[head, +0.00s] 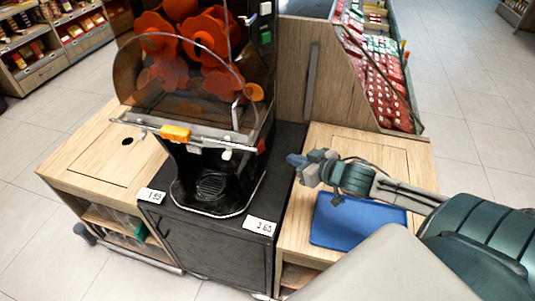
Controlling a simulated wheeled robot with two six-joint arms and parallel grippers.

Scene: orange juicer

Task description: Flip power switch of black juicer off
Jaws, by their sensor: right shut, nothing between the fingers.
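The black juicer (262,110) stands on a dark cabinet in the middle of the head view. Orange rotors (180,45) show behind its clear cover. Small light and green parts (265,9) sit high on its right side; I cannot tell which is the power switch or how it is set. My right gripper (297,160) is shut and empty. It appears to the right of the juicer's lower body, above the wooden counter, with its tip pointing left. My left gripper is not in view.
A blue tray (345,222) lies on the right wooden counter (390,153), below my right arm. Another wooden counter (95,150) is at left. Price tags (259,226) mark the dark cabinet's front edge. A produce shelf (385,75) stands behind right. Open tiled floor surrounds this.

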